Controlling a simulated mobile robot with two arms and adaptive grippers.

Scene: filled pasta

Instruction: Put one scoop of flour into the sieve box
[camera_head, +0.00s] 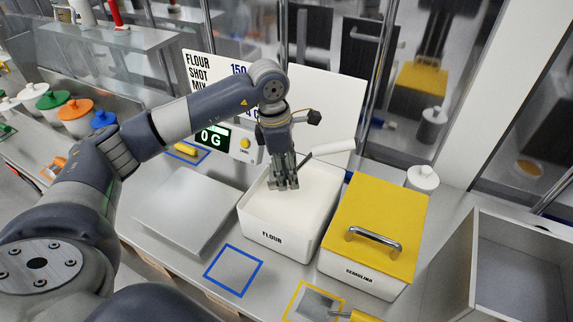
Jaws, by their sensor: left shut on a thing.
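A white box labelled FLOUR (266,237) stands mid-counter, with a pale, nearly level top. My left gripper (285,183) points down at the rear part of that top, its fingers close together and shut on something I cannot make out. A scoop with a yellow handle (354,316) lies in the yellow outlined square at the bottom edge, partly cut off. No box is marked as the sieve box; a grey open box (515,270) stands at the right. My right gripper is not in view.
A semolina box with a yellow lid (385,212) and metal handle stands right of the flour. A flat grey plate (190,212) lies left, and a display (212,137) reads 0 G. The blue outlined square (233,270) is empty.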

